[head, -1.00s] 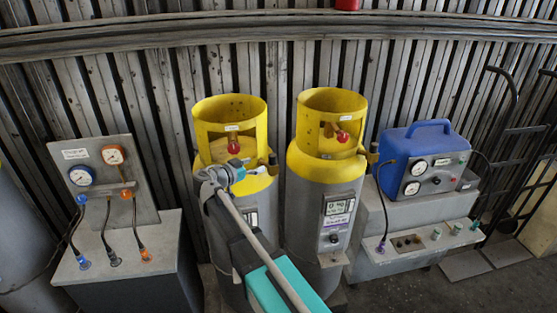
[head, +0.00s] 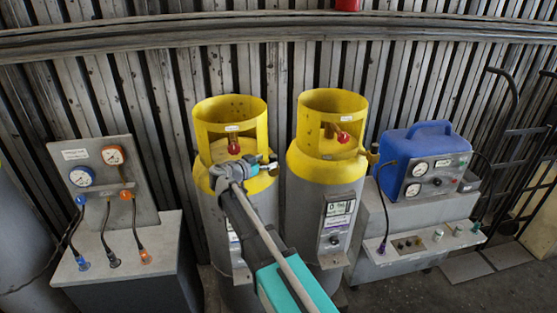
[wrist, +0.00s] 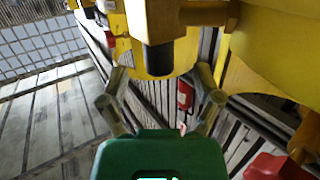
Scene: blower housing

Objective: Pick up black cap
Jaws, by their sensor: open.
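The black cap (wrist: 159,60) shows in the wrist view as a short dark cylinder on the end of a brass valve fitting (wrist: 150,18). My gripper (wrist: 161,74) is open, with one finger left of the cap and one right of it. The cap's end lies near the line between the fingertips, with a gap on each side; whether it is between them in depth I cannot tell. In the head view my gripper (head: 266,166) is at the collar of the left yellow-topped cylinder (head: 215,205). The cap cannot be made out clearly there.
The right yellow-topped cylinder (head: 325,175) stands close beside my arm. A gauge panel (head: 105,180) is on the left, and a blue machine (head: 425,160) on a grey bench (head: 430,212) on the right. A red valve knob (head: 234,146) sits inside the left collar.

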